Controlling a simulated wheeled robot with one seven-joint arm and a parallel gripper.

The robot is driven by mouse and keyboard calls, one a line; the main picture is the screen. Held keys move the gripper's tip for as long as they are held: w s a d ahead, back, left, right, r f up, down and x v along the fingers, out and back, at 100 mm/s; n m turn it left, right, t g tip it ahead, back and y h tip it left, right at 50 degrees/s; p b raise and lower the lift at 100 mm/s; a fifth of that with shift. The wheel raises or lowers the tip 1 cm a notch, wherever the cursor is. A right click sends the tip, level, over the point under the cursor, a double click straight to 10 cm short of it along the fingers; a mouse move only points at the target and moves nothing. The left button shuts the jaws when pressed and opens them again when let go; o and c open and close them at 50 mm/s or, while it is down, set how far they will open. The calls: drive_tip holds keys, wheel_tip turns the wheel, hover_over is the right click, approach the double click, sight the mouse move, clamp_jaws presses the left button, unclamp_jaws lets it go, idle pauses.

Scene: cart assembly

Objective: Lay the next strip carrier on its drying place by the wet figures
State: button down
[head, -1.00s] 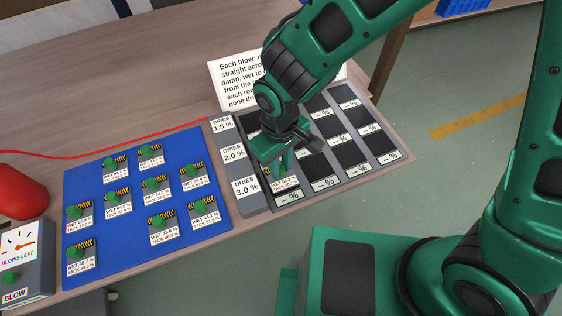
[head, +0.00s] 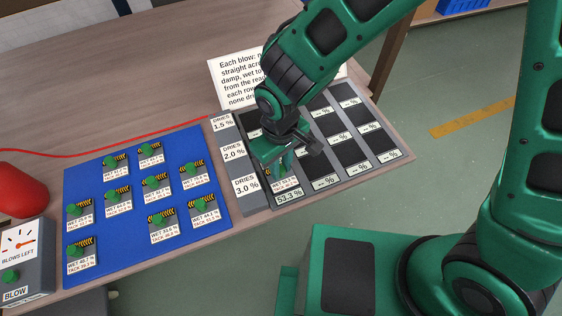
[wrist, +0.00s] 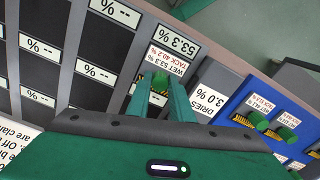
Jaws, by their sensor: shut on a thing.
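My gripper (head: 279,164) points down over the front-left place of the drying grid, next to the DRIES 3.0 % label (head: 246,186). It is shut on the green knob of a strip carrier (head: 288,184), which sits in that place. The wrist view shows the fingers (wrist: 160,92) around the knob and the carrier's label (wrist: 171,64), reading about WET 53.3 % and TACK 40.2 %. The wet figure (head: 289,195) in front of this place reads 53.3 %. The other readable figures show dashes. Several carriers with green knobs, such as one (head: 203,207), lie on the blue mat (head: 110,215).
The drying grid has several empty dark places, such as one (head: 352,153); my arm hides part of its rear left. Labels DRIES 2.0 % (head: 233,153) and 1.5 % (head: 222,123) mark other rows. A sign (head: 232,75) stands behind. A BLOWS LEFT box (head: 25,262) is at far left.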

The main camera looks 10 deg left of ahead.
drive_tip(key=c, duration=1.5)
unclamp_jaws()
drive_tip(key=shift+r, duration=0.1)
wheel_tip(320, 180, up, 10)
drive_tip(key=shift+w+r, duration=0.1)
drive_tip(key=shift+r, duration=0.15)
